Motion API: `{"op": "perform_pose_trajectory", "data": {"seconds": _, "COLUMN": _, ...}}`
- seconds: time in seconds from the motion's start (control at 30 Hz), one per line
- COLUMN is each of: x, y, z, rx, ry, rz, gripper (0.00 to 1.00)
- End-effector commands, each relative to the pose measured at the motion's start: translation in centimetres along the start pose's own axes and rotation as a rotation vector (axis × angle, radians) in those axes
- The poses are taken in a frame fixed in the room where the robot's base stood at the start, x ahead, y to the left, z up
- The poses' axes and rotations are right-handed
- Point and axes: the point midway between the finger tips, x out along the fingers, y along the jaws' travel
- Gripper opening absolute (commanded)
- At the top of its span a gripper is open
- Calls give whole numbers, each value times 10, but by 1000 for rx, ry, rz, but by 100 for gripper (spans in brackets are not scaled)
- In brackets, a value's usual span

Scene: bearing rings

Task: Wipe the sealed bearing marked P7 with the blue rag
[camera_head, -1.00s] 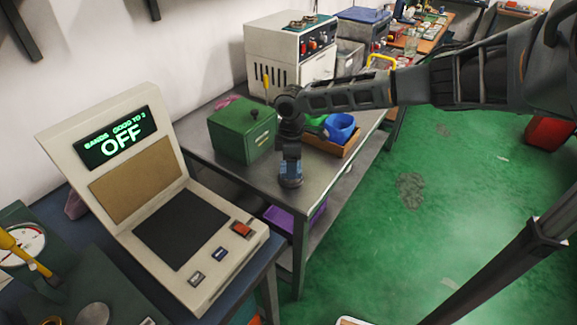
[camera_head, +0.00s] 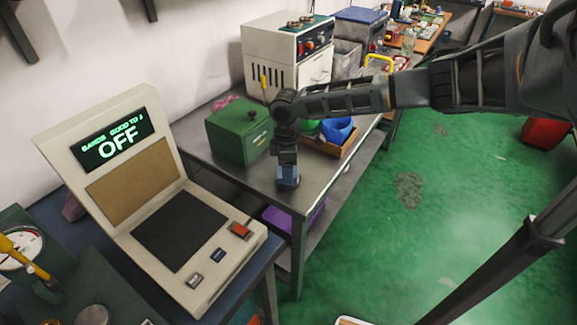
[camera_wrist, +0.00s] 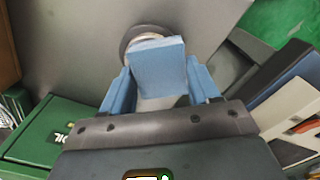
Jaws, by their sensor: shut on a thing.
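My gripper (camera_head: 288,182) points down over the near end of the grey metal table. In the wrist view its blue fingers (camera_wrist: 158,95) are shut on a folded blue rag (camera_wrist: 160,66). A round grey bearing ring (camera_wrist: 126,40) shows just beyond the rag, partly covered by it. The rag overlaps the ring in this view; I cannot tell whether they touch. No P7 mark can be read on the ring. In the head view the ring is hidden at my gripper's tip.
A green lidded box (camera_head: 238,132) stands left of my gripper. A wooden tray (camera_head: 325,146) with blue and green containers lies behind it. A beige tester (camera_head: 205,285) reading OFF stands at the front left. The table (camera_head: 240,181) is bare around my gripper.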

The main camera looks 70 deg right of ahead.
Motion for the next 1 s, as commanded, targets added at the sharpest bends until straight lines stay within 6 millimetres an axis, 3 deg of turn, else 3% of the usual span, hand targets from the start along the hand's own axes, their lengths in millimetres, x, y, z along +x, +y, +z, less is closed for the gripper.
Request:
{"op": "perform_pose_trajectory", "data": {"seconds": 0.7, "x": 2, "y": 22, "z": 16, "rx": 2, "ry": 0, "rz": 1, "gripper": 36}}
{"op": "perform_pose_trajectory", "data": {"seconds": 1.0, "x": 1, "y": 21, "z": 14, "rx": 1, "ry": 0, "rz": 0, "gripper": 36}}
